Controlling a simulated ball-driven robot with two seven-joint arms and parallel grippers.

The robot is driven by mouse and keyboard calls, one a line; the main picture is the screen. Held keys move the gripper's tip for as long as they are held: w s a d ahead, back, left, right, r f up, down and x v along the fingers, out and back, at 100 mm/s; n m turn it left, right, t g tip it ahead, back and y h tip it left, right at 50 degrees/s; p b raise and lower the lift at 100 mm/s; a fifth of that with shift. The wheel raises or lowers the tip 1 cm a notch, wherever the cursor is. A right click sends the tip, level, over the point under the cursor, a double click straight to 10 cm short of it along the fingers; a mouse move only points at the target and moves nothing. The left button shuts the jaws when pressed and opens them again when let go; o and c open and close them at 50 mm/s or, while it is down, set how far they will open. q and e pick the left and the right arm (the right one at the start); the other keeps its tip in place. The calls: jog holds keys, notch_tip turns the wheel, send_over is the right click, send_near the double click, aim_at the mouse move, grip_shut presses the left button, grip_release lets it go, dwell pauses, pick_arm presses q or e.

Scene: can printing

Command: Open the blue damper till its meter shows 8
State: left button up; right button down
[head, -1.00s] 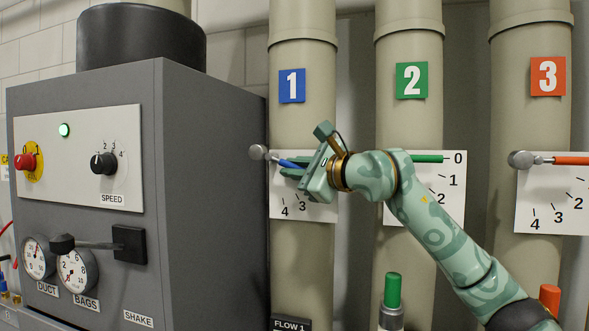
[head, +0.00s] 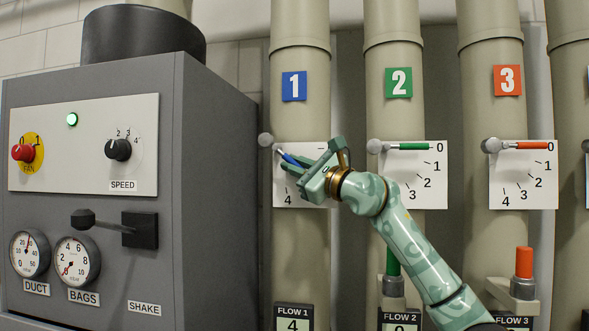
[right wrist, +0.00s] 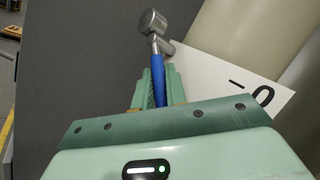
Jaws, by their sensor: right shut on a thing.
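The blue damper's lever (head: 289,159) sits on the scale plate (head: 287,199) of pipe 1, under the blue sign 1 (head: 294,86). It slants down to the right from its round metal pivot. My right gripper (head: 294,172) is shut on the blue lever, and its hand covers much of the scale. In the right wrist view the blue lever (right wrist: 158,79) runs between the fingers up to its metal end. The FLOW 1 meter (head: 292,325) at the bottom shows 4. My left gripper is not in view.
The green lever (head: 408,147) and orange lever (head: 532,145) lie level at 0 on pipes 2 and 3. My right forearm crosses in front of pipe 2. A grey machine cabinet (head: 215,200) with knobs and gauges stands close on the left.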

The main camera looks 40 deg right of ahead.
jog(key=c, duration=1.7)
grip_release()
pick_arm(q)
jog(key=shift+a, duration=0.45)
pick_arm(e)
jog(key=shift+w, duration=0.1)
pick_arm(q)
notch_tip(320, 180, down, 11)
jog(key=b, duration=1)
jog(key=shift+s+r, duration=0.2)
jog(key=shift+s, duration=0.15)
pick_arm(e)
jog(key=v, duration=1.6)
